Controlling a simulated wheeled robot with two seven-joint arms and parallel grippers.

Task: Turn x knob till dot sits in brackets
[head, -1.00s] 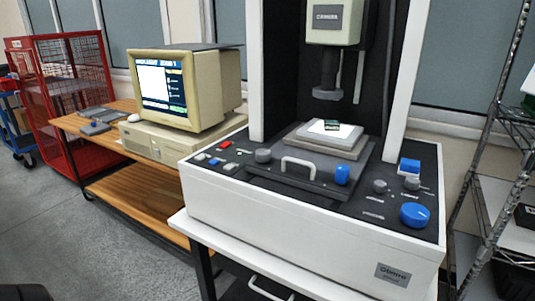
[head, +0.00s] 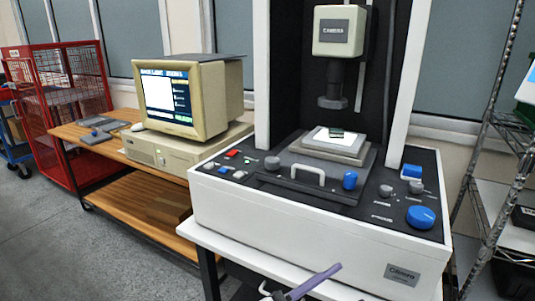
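The white machine (head: 300,222) has a black sloping control deck. A blue knob (head: 349,180) stands beside the white handle (head: 306,171), and a large blue knob (head: 421,217) sits at the front right. Grey knobs sit at the left (head: 272,163) and right (head: 386,190) of the deck. I cannot tell which is the x knob. The monitor (head: 182,98) shows a white panel and dark text panels; dot and brackets are too small to make out. My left gripper (head: 318,282) partly shows at the bottom edge, below and apart from the machine; its opening is unclear. My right gripper is out of view.
The measuring head (head: 338,32) hangs above a stage plate (head: 330,145) holding a small dark part. A wooden desk (head: 140,165) and red cage (head: 58,110) stand left. A wire shelf (head: 500,120) stands close on the right. Grey floor is open at front left.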

